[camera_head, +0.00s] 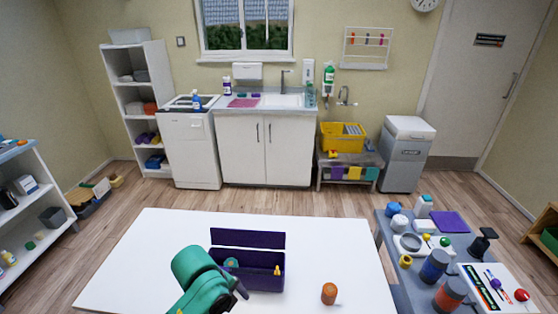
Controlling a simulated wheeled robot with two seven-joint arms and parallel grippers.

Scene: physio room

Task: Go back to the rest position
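A white table (150,260) fills the front middle. On it stands a dark purple box (262,281) with its lid (248,238) raised at the back. A teal round item (231,263) and a small yellow-orange item (277,270) show at the box. An orange cylinder (329,293) stands on the table to the right of the box. My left arm, green, comes in from the bottom edge. Its dark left gripper (238,288) is in front of the box's left part and hides some of it; its fingertips are not clear. My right gripper is not in view.
A grey cart (390,262) with bottles and devices stands close to the table's right side. A white shelf (30,215) is at the left. A sink cabinet (265,150) and a grey bin (404,155) stand at the back. The table's left part is bare.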

